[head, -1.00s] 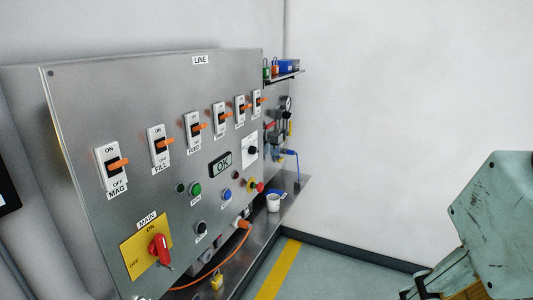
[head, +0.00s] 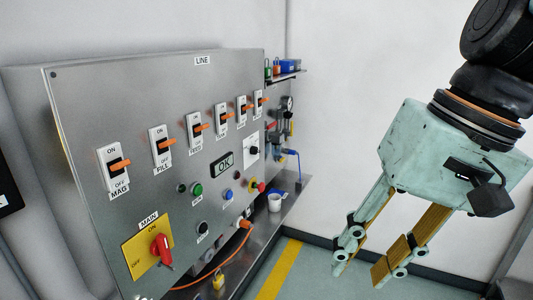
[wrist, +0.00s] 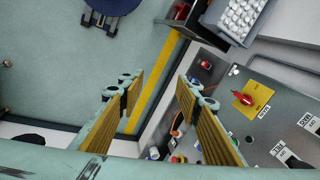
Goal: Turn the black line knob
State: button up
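The steel control panel (head: 95,95) marked LINE stands at the left in the head view. A black knob (head: 253,151) sits on a white plate near its right edge; the plate's text is too small to read. A second black round control (head: 203,228) sits lower on the panel, its label unreadable. My gripper (head: 364,272) hangs well to the right of the panel, fingers down, apart and empty. In the wrist view my gripper (wrist: 158,86) shows a wide gap between the fingers. There the panel lies at the right; I cannot make out the black knob in it.
A red MAIN knob (head: 161,250) on a yellow plate and orange-handled switches (head: 198,128) project from the panel. A ledge (head: 291,196) below holds a white cup (head: 275,202). An orange cable (head: 229,254) runs along it. Space between my gripper and the panel looks clear.

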jog(key=w+a+m+g+y, duration=0.1)
jog(key=w+a+y, duration=0.1)
jog(key=w+a, duration=0.35)
jog(key=w+a+m+g+y, duration=0.1)
jog(key=w+a+y, duration=0.15)
jog(key=w, duration=0.55)
jog(key=m+t+y+p, duration=0.1)
jog(key=m+t+y, duration=0.7)
jog(key=y, duration=0.1)
send_near(256, 151)
jog(key=d, duration=0.6)
jog(key=shift+a+f+h, duration=0.25)
jog(key=shift+f, duration=0.05)
jog(key=shift+a+n, duration=0.15)
jog(key=shift+n, duration=0.15)
jog(key=x, duration=1.3)
jog(key=shift+a, duration=0.2)
